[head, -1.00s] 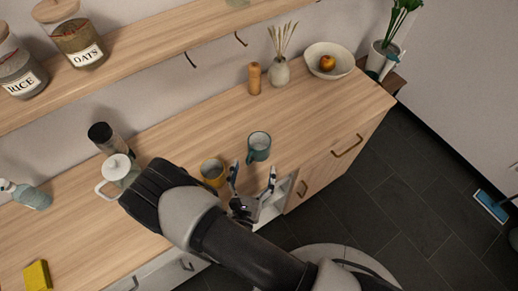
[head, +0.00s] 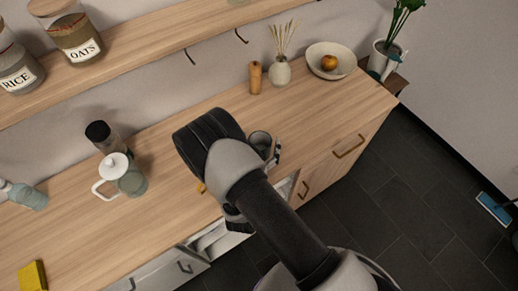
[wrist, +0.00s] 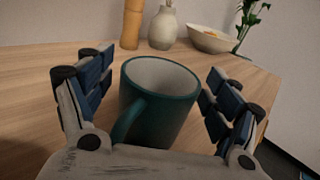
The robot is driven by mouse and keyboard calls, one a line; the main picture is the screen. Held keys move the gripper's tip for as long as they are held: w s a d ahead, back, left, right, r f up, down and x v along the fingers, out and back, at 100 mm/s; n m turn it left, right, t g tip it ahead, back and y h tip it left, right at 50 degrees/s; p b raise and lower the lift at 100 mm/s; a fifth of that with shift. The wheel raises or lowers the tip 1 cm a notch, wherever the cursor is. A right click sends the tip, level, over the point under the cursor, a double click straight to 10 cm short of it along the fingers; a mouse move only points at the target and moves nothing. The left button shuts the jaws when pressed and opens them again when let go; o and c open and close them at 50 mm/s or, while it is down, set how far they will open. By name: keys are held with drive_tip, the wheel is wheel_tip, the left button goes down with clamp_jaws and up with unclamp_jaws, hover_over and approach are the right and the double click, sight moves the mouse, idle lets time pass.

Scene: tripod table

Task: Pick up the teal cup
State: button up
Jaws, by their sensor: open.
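The teal cup (wrist: 160,97) stands upright on the wooden counter in the wrist view. Its white inside shows and its handle points toward me, to the lower left. My gripper (wrist: 155,85) is open, with one blue-padded finger on each side of the cup. A gap shows on the left; the right finger is close to the cup, and I cannot tell whether it touches. In the head view the cup (head: 260,140) is partly hidden behind my arm, and only a small part of my gripper shows there.
A yellow mug (head: 201,187) is mostly hidden by my arm. A wooden mill (head: 255,77), a vase (head: 280,72) and a bowl with fruit (head: 313,60) stand behind the cup. A glass teapot (head: 128,178) stands to the left. The counter (head: 215,103) between is clear.

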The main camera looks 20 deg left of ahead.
drive_tip(key=shift+c, duration=0.2)
drive_tip(key=c, duration=1.3)
drive_tip(key=shift+r, duration=0.1)
